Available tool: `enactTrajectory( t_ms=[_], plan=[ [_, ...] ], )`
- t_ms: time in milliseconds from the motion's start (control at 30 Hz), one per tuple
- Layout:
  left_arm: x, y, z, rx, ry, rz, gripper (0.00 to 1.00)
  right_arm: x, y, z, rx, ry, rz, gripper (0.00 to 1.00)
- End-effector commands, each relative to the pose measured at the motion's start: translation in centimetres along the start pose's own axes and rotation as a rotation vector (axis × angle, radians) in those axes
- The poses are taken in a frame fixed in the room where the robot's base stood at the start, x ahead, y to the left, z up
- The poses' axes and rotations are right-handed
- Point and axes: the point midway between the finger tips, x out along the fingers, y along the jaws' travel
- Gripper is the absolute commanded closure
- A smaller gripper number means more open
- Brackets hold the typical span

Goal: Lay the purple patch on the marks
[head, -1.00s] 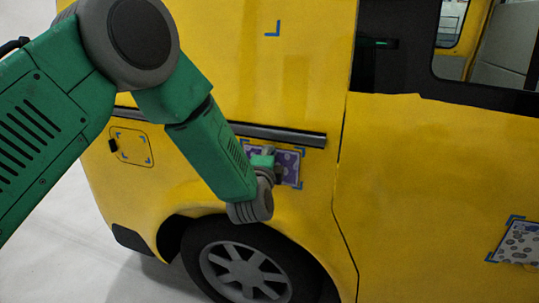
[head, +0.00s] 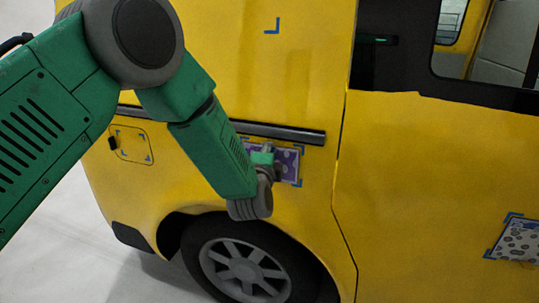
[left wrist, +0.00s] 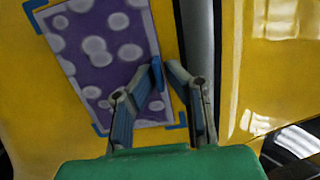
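The purple patch (head: 288,163) with pale dots lies flat against the yellow van side, below the dark rail and above the wheel arch. It fills much of the left wrist view (left wrist: 100,50). Blue corner marks (left wrist: 100,130) show around it, with yellow strips between some of its edges and the marks. My left gripper (left wrist: 164,68) has its fingertips drawn close together at the patch's right edge. The fingers seem to press there; I cannot tell whether they touch it. In the head view my left gripper (head: 268,150) partly hides the patch. My right gripper is not in view.
A pale grey-spotted patch (head: 519,242) sits between blue marks on the van's door at the far right. A blue corner mark (head: 272,26) is higher on the panel. The dark rail (head: 290,133) runs just above the purple patch, the wheel (head: 246,272) below.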

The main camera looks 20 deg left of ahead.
Motion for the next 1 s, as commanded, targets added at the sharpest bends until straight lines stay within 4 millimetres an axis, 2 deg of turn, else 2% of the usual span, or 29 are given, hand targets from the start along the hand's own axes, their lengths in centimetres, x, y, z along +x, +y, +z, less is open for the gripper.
enactTrajectory(
  t_ms=[333,467,800,1000],
  plan=[
    [-0.1,0.0,0.0,0.0,0.0,0.0,0.71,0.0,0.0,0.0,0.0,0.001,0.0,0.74],
    [-1.0,0.0,-0.1,0.0,0.001,0.0,0.71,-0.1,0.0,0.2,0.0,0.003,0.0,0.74],
    [-7.8,0.1,-0.2,0.003,0.003,0.002,0.71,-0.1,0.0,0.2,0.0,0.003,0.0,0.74],
    [-10.8,0.2,-0.1,0.003,0.002,0.002,0.71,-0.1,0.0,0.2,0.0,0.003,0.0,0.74]
  ],
)
